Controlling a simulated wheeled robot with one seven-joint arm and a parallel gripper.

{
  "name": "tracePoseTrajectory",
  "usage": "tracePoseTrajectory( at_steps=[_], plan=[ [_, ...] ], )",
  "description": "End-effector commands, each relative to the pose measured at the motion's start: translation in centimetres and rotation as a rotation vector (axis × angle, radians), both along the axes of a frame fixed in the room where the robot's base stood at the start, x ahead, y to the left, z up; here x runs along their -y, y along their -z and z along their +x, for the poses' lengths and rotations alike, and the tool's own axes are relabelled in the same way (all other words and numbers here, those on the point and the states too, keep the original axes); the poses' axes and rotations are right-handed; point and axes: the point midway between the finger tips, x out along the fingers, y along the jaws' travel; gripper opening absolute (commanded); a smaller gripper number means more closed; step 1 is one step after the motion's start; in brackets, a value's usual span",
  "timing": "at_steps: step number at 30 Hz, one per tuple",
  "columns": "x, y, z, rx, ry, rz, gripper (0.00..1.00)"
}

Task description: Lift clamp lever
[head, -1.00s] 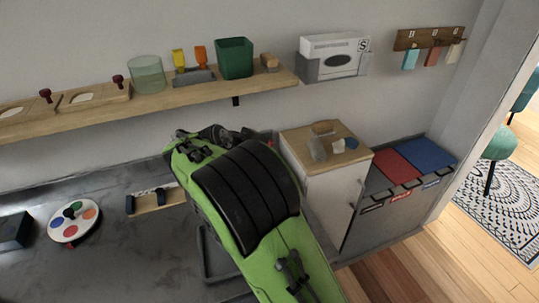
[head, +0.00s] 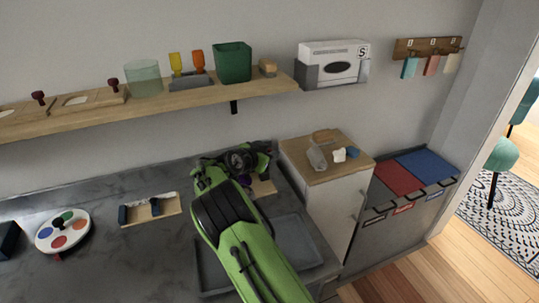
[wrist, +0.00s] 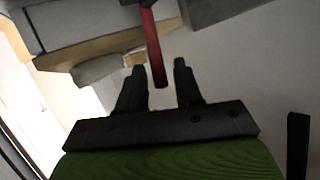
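A red lever (wrist: 151,38) shows in the wrist view, coming down from the top edge. Its lower end is between the two black fingers of my gripper (wrist: 158,66), with a gap on each side. My gripper is open and holds nothing. In the head view my green arm reaches to the back of the grey counter, with its dark end by the wall. It hides the lever and most of what is there. Part of a wooden piece (head: 263,188) shows beside it. I cannot make out the clamp body clearly.
A wooden shelf (head: 180,98) with a green pot (head: 233,62) runs above the counter. A cabinet (head: 332,205) stands right of the arm. A grey tray (head: 297,250) lies partly under the arm. A wooden tray (head: 166,207) and a round palette (head: 63,231) stand left.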

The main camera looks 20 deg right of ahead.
Motion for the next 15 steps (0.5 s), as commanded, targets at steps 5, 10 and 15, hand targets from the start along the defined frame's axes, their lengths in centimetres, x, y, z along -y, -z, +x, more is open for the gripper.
tracePoseTrajectory(
  at_steps=[5, 10, 15],
  plan=[
    [0.81, 0.42, 0.61, -0.001, -0.001, 0.0, 0.35],
    [0.81, 0.4, 0.6, -0.001, -0.001, 0.0, 0.35],
    [0.8, 0.39, 0.58, -0.001, -0.001, 0.0, 0.12]
  ],
)
